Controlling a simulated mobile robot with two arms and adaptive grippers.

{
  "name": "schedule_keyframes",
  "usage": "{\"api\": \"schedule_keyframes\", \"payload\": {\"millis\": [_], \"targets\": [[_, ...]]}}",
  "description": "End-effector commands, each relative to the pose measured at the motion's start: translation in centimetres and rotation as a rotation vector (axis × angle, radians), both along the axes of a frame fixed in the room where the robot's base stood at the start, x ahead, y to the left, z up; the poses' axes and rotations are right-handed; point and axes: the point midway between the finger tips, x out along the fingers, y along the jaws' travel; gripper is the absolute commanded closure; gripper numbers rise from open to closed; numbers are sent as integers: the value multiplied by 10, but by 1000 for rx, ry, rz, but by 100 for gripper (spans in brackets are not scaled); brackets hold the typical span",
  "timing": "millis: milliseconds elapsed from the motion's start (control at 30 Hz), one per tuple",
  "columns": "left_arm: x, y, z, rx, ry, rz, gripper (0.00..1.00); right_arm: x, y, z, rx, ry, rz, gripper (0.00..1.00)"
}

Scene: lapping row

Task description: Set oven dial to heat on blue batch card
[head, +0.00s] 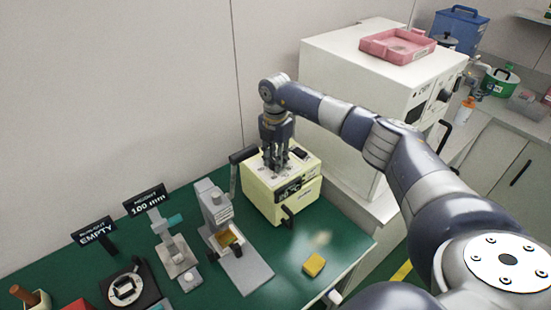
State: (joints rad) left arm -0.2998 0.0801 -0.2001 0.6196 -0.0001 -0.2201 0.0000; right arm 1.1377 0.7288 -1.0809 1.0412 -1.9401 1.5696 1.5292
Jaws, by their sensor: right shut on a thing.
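The cream oven (262,203) stands on the green bench, with a display on its front edge that seems to read 26 °C and a dark handle below. My right gripper (275,168) points down at the oven's top panel, shut on what appears to be the oven dial, which its fingers mostly hide. I cannot make out a blue batch card in this view. My left gripper is not in view.
A microscope-like stand (220,215) and a height gauge (174,245) stand left of the oven. A yellow block (314,264) lies in front on the green bench (345,250). A large white cabinet (335,75) behind carries a pink tray (372,47).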

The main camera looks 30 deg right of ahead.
Motion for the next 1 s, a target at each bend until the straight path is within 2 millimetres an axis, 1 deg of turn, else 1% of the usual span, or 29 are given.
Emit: {"api": "schedule_keyframes", "payload": {"millis": [33, 67, 100, 167, 467, 567, 667, 1000], "targets": [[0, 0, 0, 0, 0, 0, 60, 4, -2, 5, -2, -14, -3, 97], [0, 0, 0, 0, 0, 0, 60, 4, -2, 5, -2, -14, -3, 97], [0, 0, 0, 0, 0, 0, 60, 4, -2, 5, -2, -14, -3, 67], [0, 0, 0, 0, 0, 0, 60, 4, -2, 5, -2, -13, -2, 53], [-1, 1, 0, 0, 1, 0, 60, 1, -1, 2, -1, -5, 0, 53], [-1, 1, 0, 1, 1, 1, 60, 1, -1, 6, -1, -5, 0, 53], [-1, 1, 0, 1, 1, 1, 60, 2, 0, 18, 1, -7, 1, 53], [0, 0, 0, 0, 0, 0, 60, 2, -1, 89, 0, -9, 0, 53]]}}
